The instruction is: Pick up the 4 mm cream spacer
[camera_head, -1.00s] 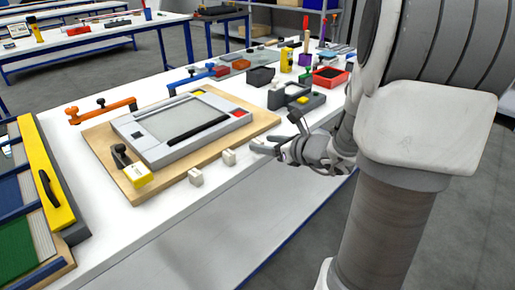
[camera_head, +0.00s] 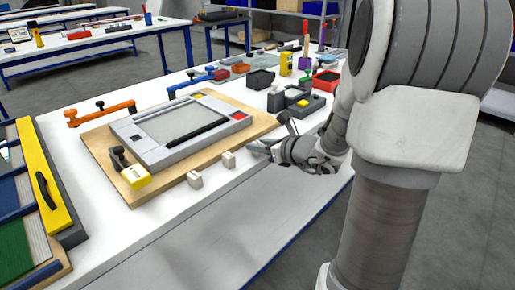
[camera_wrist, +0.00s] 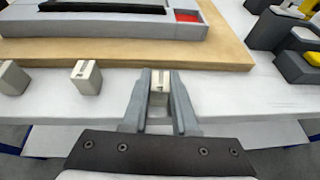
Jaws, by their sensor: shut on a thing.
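Three cream spacers stand in a row along the front of the table. In the wrist view my gripper (camera_wrist: 160,86) has its two grey fingers on either side of the rightmost cream spacer (camera_wrist: 159,95), shut on it. This spacer has a dark mark on its top that I cannot read; it appears upright at the table's front edge. The middle spacer (camera_wrist: 86,76) and the left spacer (camera_wrist: 13,78) stand free to its left. In the head view those two also show, the middle one (camera_head: 228,160) and the left one (camera_head: 194,180); my gripper (camera_head: 257,149) hides the held one.
A wooden board (camera_head: 130,189) bearing a grey framed fixture (camera_head: 160,150) lies just behind the spacers. A yellow-and-black clamp (camera_head: 134,176) sits at its front left corner. A dark grey fixture (camera_head: 300,103) stands at the right. The table's front edge is close to my gripper.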

